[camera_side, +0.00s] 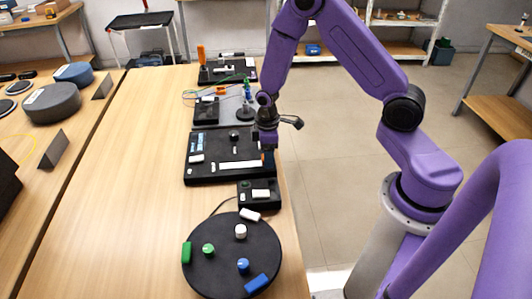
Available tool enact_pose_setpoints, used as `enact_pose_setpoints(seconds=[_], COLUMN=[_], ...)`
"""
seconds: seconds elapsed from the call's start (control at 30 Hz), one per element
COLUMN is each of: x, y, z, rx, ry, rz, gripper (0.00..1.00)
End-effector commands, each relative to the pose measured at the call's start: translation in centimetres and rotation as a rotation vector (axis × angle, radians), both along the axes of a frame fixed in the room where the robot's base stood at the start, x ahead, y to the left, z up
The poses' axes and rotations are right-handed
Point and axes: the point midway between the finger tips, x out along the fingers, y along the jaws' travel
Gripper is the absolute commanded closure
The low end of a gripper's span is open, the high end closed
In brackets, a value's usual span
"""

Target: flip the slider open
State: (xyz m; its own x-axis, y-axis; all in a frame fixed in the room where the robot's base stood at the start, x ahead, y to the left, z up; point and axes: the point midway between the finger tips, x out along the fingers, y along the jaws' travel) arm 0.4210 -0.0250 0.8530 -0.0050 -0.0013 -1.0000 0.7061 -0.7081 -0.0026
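A black panel (205,176) lies on the wooden table, with a long white strip (240,165), a small blue-and-white piece and a dark knob on it. The strip looks like the slider, but I cannot tell for sure, nor how it is set. My gripper (267,148) points down over the panel's right edge, close to the right end of the strip. Its fingers are small and dark here, so I cannot tell whether they touch anything or are open. An orange-brown bit shows beside the fingertips.
Behind stand a grey board (230,117) with wires and a farther black panel (215,76) with an orange upright piece. In front are a small black box (246,199) and a round black disc (215,275) with colored knobs. The table's left side (110,200) is clear.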

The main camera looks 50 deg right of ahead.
Motion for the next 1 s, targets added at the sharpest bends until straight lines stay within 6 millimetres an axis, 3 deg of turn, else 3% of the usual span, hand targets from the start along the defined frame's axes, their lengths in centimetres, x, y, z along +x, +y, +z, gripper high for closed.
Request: enact_pose_setpoints(seconds=[0.2,0.37,1.0], x=[0.1,0.2,0.2], y=[0.1,0.2,0.1], z=[0.2,1.5,12.2], rx=[0.001,0.001,0.001], ry=[-0.004,-0.007,-0.008], rz=[0.001,0.002,0.000], gripper=[0.43,0.43,0.43])
